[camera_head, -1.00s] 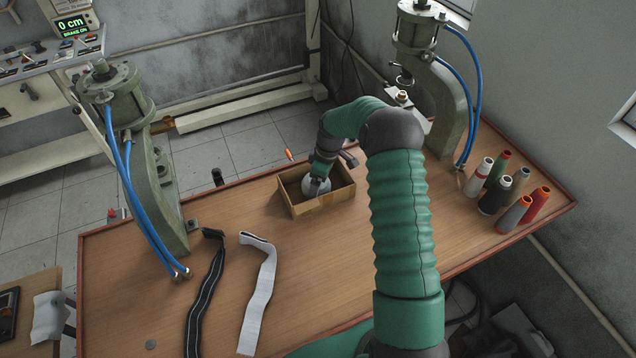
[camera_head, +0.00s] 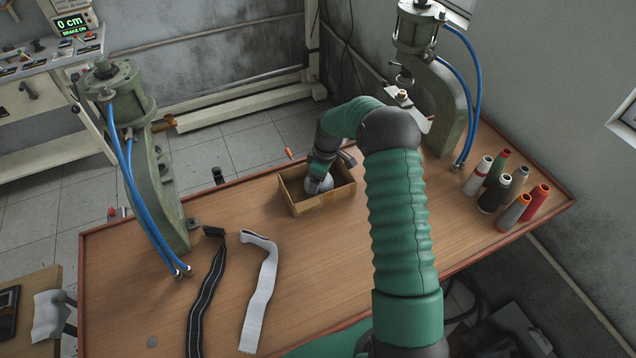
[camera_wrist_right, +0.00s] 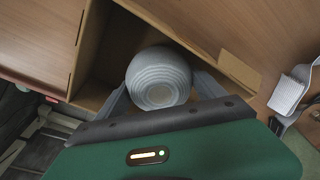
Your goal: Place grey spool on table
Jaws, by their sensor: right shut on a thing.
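A grey spool (camera_wrist_right: 159,78), rounded with ringed layers, shows in the right wrist view between the two fingers of my right gripper (camera_wrist_right: 163,92), which is shut on it. In the head view the grey spool (camera_head: 318,184) is at the opening of a small open cardboard box (camera_head: 323,203) on the wooden table (camera_head: 340,262). My right gripper (camera_head: 319,177) reaches down into the box from above. Whether the spool touches the box floor is hidden. My left gripper is not in view.
A green pneumatic press (camera_head: 150,180) stands at the table's left and another (camera_head: 445,105) at the back right. Several thread cones (camera_head: 492,192) stand at the right. A black strap (camera_head: 207,290) and a white strap (camera_head: 262,295) lie at front left. Table between box and cones is partly clear.

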